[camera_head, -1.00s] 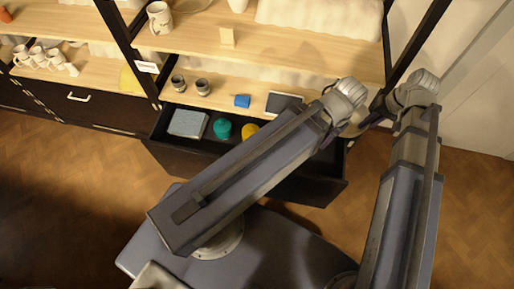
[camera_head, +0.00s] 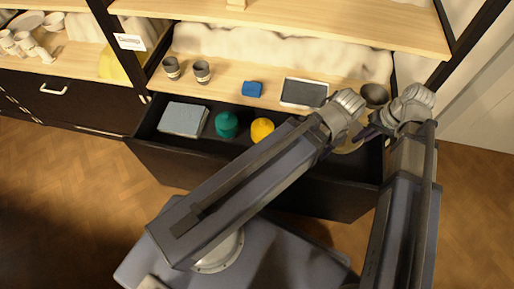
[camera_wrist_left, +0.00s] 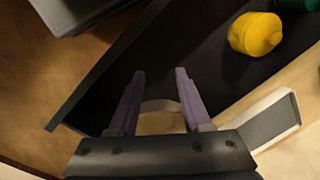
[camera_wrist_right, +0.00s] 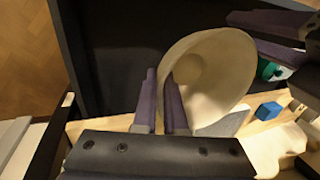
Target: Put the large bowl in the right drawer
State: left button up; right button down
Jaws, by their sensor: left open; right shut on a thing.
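The large bowl (camera_wrist_right: 215,75) is beige, and my right gripper (camera_wrist_right: 162,75) is shut on its rim in the right wrist view. In the head view a sliver of the bowl (camera_head: 350,146) shows over the right end of the open right drawer (camera_head: 290,190), mostly hidden by my arms. My right gripper (camera_head: 374,129) is beside it. My left gripper (camera_wrist_left: 159,95) is open; a beige curved part, apparently the bowl (camera_wrist_left: 160,122), shows between its fingers in the left wrist view. I cannot tell whether they touch. The left gripper is mostly hidden in the head view.
The drawer holds a grey-blue box (camera_head: 184,119), a teal item (camera_head: 227,124) and a yellow item (camera_head: 262,129). Above it the shelf carries two dark cups (camera_head: 202,72), a blue block (camera_head: 252,89), a dark-topped tray (camera_head: 304,93) and a dark bowl (camera_head: 375,95).

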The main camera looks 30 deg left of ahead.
pick_arm(q)
jog(key=shift+a+f, duration=0.1)
jog(key=shift+f, duration=0.1)
pick_arm(e)
jog(key=shift+f, duration=0.2)
pick_arm(q)
notch_tip(320, 180, down, 14)
jog(key=b, duration=1.4)
jog(key=shift+w, duration=0.1)
pick_arm(e)
send_over(337, 157)
jog(key=s+d, duration=0.3)
notch_tip(337, 157, down, 14)
jog(key=shift+s+r, duration=0.1)
pick_arm(q)
jog(key=shift+r, duration=0.15)
pick_arm(e)
jog(key=w, duration=0.2)
jog(key=w+a, duration=0.1)
jog(key=shift+w, duration=0.35)
pick_arm(q)
jog(key=shift+f+b, duration=0.5)
jog(key=shift+f, duration=0.15)
pick_arm(e)
jog(key=shift+w+a+f, duration=0.1)
jog(key=shift+f, duration=0.45)
